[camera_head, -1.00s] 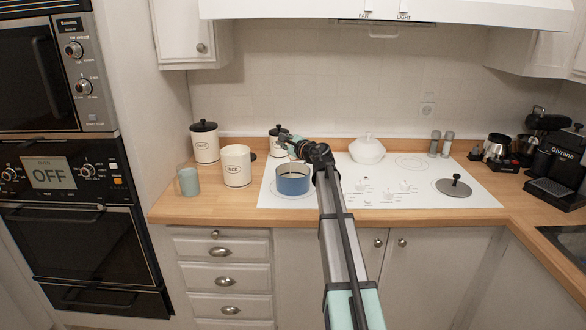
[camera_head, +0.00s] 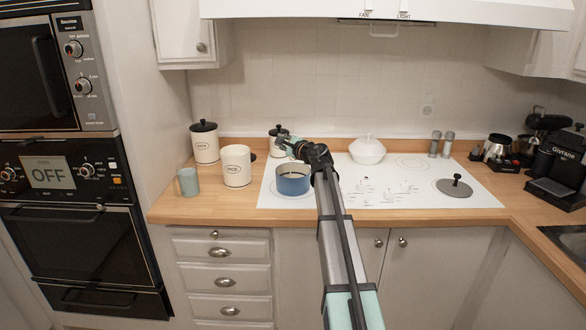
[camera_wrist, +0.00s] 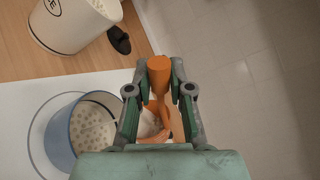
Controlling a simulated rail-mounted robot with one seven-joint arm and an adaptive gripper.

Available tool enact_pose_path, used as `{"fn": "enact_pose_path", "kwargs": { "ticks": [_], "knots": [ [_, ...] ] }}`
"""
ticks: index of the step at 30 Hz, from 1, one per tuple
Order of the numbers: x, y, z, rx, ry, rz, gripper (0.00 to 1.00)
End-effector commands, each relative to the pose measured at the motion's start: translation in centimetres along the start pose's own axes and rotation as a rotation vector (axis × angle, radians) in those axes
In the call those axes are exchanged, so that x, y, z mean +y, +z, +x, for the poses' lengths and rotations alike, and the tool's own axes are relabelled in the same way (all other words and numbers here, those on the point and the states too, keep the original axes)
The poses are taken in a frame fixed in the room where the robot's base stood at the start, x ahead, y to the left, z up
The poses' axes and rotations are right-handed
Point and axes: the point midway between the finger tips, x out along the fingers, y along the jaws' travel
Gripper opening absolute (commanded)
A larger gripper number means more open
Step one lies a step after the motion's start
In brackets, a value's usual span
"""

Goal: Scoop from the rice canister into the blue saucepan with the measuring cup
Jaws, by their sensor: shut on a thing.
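The rice canister (camera_head: 237,166) is white, open and upright on the counter left of the stove; its rim side also shows in the wrist view (camera_wrist: 68,28). The blue saucepan (camera_head: 293,185) stands on the left front of the white cooktop. In the wrist view the saucepan (camera_wrist: 60,135) has pale speckled contents. My gripper (camera_wrist: 160,92) is shut on the orange measuring cup (camera_wrist: 158,68), whose handle end shows between the fingers. The cup's bowl is partly hidden by the gripper. In the head view my gripper (camera_head: 284,142) is above and behind the saucepan.
A lidded canister (camera_head: 205,143) stands behind the rice canister, and a smaller one (camera_head: 278,140) is behind the saucepan. A grey-green mug (camera_head: 188,182) is at left. A dark lid (camera_wrist: 119,40) lies beside the rice canister. A white pot (camera_head: 367,150) sits at the cooktop's back.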

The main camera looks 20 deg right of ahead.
Motion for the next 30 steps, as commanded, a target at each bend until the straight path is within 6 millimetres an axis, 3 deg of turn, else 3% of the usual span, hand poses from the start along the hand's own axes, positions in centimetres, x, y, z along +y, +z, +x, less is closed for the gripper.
{"fn": "enact_pose_path", "kwargs": {
  "ticks": [30],
  "knots": [
    [0.59, 0.24, 0.03, 0.004, -0.002, -0.066, 0.0]
  ]
}}
